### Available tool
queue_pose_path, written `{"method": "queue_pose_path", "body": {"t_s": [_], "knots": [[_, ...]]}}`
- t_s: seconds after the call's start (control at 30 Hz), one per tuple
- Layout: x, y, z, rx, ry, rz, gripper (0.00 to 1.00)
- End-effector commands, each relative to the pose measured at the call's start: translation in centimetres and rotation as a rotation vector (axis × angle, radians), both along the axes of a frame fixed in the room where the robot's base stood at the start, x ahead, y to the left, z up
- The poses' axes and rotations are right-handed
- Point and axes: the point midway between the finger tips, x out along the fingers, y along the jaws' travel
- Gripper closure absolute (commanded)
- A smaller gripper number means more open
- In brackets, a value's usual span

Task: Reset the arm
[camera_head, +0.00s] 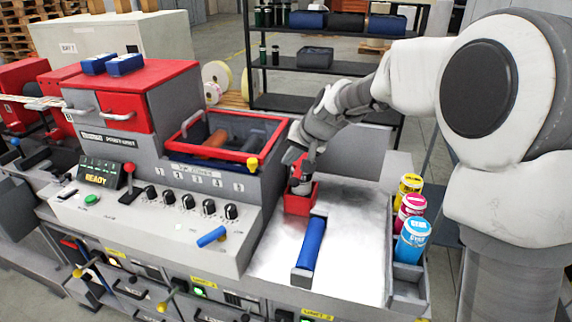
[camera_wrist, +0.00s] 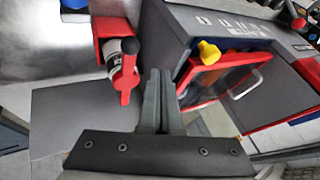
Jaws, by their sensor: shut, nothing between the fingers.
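My gripper (camera_wrist: 158,88) is shut and empty in the wrist view, its two fingers pressed together. In the head view my gripper (camera_head: 297,143) is at the end of my arm, which reaches in from the right above the machine's steel work surface. Its fingertips are hard to make out there. Below it, a small tool with a red handle (camera_wrist: 125,74) stands in a red holder (camera_head: 298,205). In the wrist view the holder (camera_wrist: 112,27) is left of the fingers, with a gap between the tool and the fingers.
A red-rimmed bin (camera_head: 250,152) with a yellow knob lies left of the gripper. A blue roll (camera_head: 312,243) lies on the steel surface (camera_head: 350,235). Yellow, magenta and cyan cans (camera_head: 413,240) stand in a side rack. A control panel (camera_head: 150,205) is at left, dark shelves (camera_head: 330,67) behind.

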Motion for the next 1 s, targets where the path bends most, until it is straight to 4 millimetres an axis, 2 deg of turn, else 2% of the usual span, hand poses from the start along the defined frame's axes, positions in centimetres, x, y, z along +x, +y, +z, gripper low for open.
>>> {"method": "queue_pose_path", "body": {"t_s": [0.3, 0.53, 0.63, 0.77, 1.0], "knots": [[-2.7, -2.3, 4.5, 0.000, 0.001, -0.001, 1.00], [-3.8, -3.1, 6.0, -0.006, 0.001, -0.001, 1.00], [-5.2, -3.9, 6.6, -0.030, -0.003, 0.003, 1.00], [-8.9, -6.0, 7.7, -0.099, -0.013, 0.009, 1.00], [-17.5, -11.0, 8.5, -0.240, -0.022, 0.006, 1.00]]}}
